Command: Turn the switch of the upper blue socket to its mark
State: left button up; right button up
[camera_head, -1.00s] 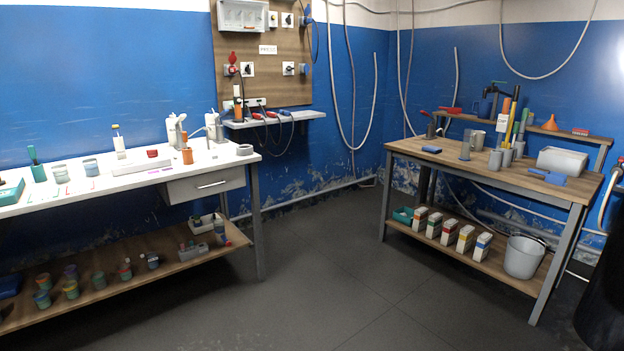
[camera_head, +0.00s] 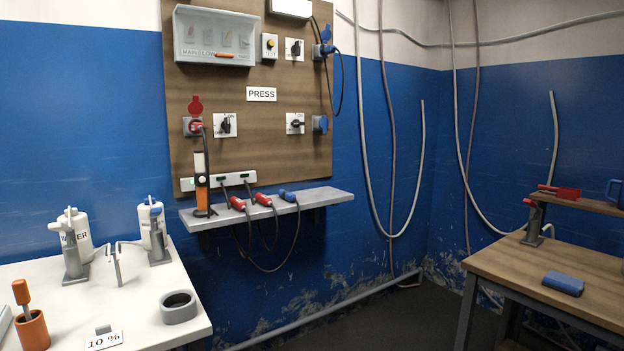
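The upper blue socket (camera_head: 326,36) is at the upper right of the wooden wall panel. A blue plug (camera_head: 327,50) is at it, with a dark cable hanging down. Its lid looks raised. Left of it is a white square switch (camera_head: 294,49) with a black knob; the knob looks roughly upright, and its mark is too small to read. A lower blue socket (camera_head: 320,124) has a similar switch (camera_head: 295,123) on its left, with the knob lying sideways. Neither of my grippers is in view.
A red socket (camera_head: 194,126) and its switch (camera_head: 227,125) are on the panel's left. A shelf (camera_head: 335,201) below holds red and blue plugs and juts from the wall. A white bench (camera_head: 150,310) stands left, a wooden table (camera_head: 520,262) right.

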aim_at(295, 49)
jog(key=i+u, duration=0.1)
jog(key=i, duration=0.4)
jog(key=i+l+u, duration=0.15)
jog(key=i, duration=0.35)
